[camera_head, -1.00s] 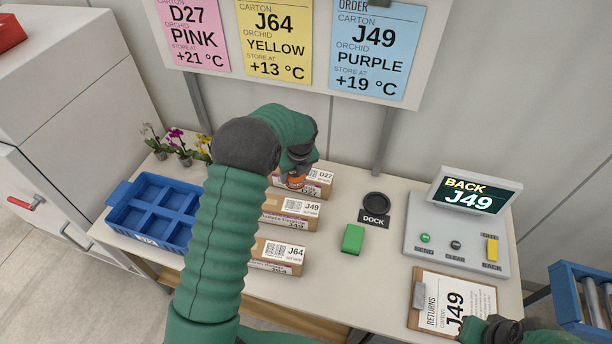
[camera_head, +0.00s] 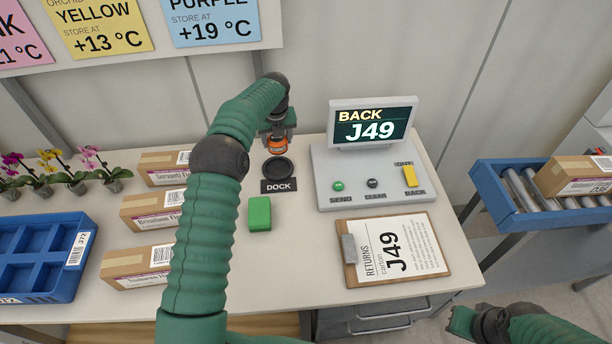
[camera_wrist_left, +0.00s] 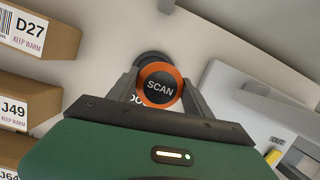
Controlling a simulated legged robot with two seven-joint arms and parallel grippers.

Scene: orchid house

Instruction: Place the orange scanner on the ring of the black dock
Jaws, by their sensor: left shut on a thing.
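The orange scanner (camera_head: 278,146) is held in my left gripper (camera_head: 278,138), just behind the black dock in the head view. In the left wrist view the scanner (camera_wrist_left: 160,88) shows its dark SCAN face with an orange rim between the two fingers. The black dock's round ring (camera_head: 278,169) is empty, with its DOCK label (camera_head: 279,186) in front. In the left wrist view the scanner covers most of the dock (camera_wrist_left: 152,59). I cannot tell the height of the scanner above the table. My right gripper (camera_head: 478,322) is at the lower right, away from the table; its fingers are unclear.
A green block (camera_head: 260,214) lies in front of the dock. A grey console (camera_head: 372,180) with a BACK J49 screen stands to the right. A clipboard (camera_head: 397,249) lies in front of it. Several cartons (camera_head: 150,209) and a blue tray (camera_head: 40,255) are on the left.

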